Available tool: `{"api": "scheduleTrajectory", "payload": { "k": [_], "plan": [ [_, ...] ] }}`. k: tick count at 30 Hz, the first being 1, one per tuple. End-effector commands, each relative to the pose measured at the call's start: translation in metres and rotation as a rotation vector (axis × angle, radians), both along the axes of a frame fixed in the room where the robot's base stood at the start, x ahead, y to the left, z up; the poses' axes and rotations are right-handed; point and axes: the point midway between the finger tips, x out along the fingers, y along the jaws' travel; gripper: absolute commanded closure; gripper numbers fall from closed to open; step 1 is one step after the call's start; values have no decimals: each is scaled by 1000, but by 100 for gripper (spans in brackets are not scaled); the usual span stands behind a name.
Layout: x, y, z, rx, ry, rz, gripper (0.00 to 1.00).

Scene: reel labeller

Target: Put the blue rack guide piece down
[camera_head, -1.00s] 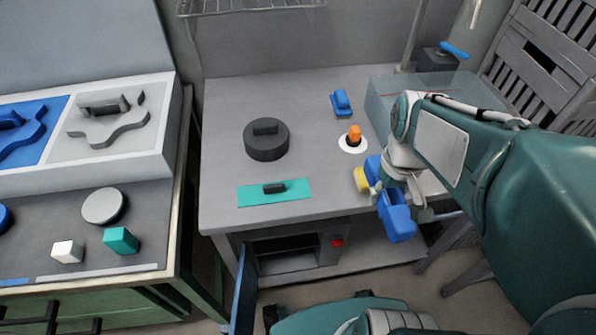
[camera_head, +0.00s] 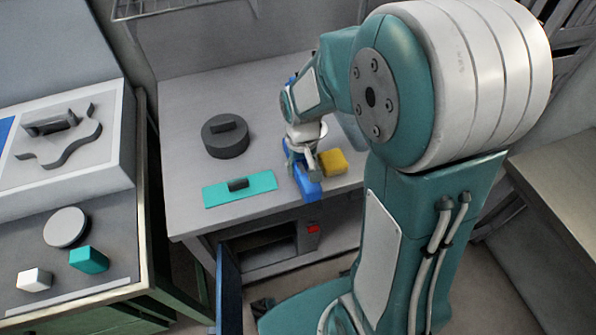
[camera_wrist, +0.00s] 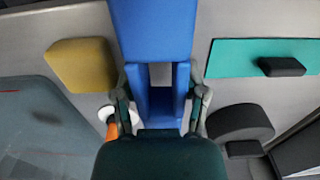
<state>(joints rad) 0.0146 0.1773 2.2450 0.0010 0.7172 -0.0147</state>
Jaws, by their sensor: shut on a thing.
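The blue rack guide piece (camera_head: 309,188) is in my gripper (camera_head: 303,158), over the front edge part of the grey table (camera_head: 185,95). In the wrist view the blue piece (camera_wrist: 152,30) stretches away between the two fingers of my gripper (camera_wrist: 161,98), which are shut on its sides. Its far end runs out of the wrist picture. I cannot tell whether the piece touches the table top. My arm hides part of the table behind it.
A yellow block (camera_head: 333,163) is close to the right of the piece. A teal plate (camera_head: 222,192) with a black handle and a dark round reel (camera_head: 225,140) are to the left. The wrist view shows an orange knob (camera_wrist: 111,131) and a translucent box (camera_wrist: 40,125).

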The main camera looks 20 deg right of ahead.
Motion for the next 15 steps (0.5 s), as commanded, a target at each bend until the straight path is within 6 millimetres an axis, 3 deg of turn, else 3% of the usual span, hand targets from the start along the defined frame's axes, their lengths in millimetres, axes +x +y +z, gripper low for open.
{"api": "scheduleTrajectory", "payload": {
  "k": [7, 15],
  "plan": [
    [4, 6, -32, -3, 5, 0, 100],
    [4, 5, -36, -3, 0, 1, 100]
  ]
}}
